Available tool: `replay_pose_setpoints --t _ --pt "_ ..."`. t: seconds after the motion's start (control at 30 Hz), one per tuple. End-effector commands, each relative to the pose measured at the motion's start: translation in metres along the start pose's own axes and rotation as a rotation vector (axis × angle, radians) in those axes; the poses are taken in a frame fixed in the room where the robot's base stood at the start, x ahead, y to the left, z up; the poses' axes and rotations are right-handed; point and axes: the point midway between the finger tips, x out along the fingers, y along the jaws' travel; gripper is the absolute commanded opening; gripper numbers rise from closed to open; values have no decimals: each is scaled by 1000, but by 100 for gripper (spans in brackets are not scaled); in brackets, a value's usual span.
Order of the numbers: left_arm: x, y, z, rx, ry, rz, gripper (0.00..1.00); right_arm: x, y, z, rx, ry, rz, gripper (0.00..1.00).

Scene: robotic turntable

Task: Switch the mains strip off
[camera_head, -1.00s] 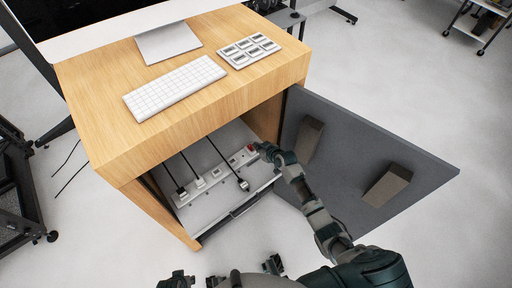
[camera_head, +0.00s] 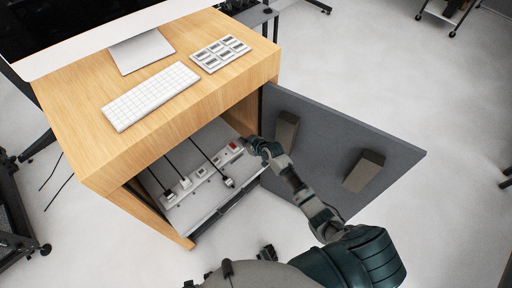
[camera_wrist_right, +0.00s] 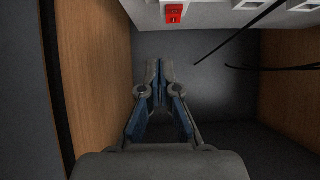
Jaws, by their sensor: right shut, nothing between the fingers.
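The white mains strip (camera_head: 202,174) lies in the open cabinet under the desk, with black cables plugged into it. Its red switch (camera_head: 232,146) is at the strip's right end; it also shows at the top of the wrist view (camera_wrist_right: 174,14). I cannot tell which way the switch is set. My right gripper (camera_head: 247,142) is just right of the switch in the head view. In the wrist view its fingertips (camera_wrist_right: 160,66) are together and empty, below the switch in the picture and apart from it. My left gripper is not in view.
The grey cabinet door (camera_head: 330,150) stands open on the right, with two blocks on it, close to my right arm. Wooden cabinet walls (camera_wrist_right: 92,70) flank the gripper. A keyboard (camera_head: 150,95), keypad and monitor stand on the desktop above. Black cables (camera_wrist_right: 240,35) cross the cabinet.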

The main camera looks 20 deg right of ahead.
Motion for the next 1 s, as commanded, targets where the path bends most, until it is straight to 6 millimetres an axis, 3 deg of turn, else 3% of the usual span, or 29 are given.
replay_pose_setpoints --t 0.03,0.2,0.4,1.0 --pt "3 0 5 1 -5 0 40 -14 0 3 -2 0 0 0" --pt "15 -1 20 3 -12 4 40 -46 -3 13 -4 -1 2 0" --pt "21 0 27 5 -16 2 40 -67 -2 21 1 0 -1 0" --pt "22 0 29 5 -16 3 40 -71 -2 22 1 1 -1 0"
